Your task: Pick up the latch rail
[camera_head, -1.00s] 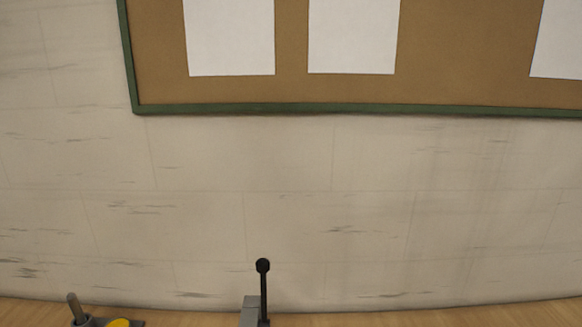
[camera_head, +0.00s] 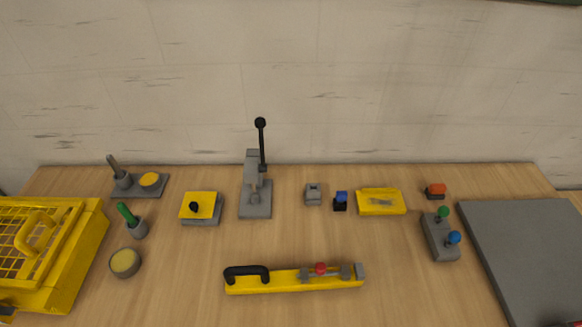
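A long yellow rail (camera_head: 292,281), which looks like the latch rail, lies on the wooden table near the middle front. It has a black handle (camera_head: 246,271) at its left end. Grey blocks and a red knob (camera_head: 320,268) sit on its right half. Nothing touches the rail. Neither of my grippers shows in the head view.
A grey press with a black lever (camera_head: 256,190) stands behind the rail. A yellow crate (camera_head: 70,262) is at the left and a grey mat (camera_head: 530,250) at the right. Several small fixtures line the back, including a yellow tray (camera_head: 381,208). Bare table surrounds the rail.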

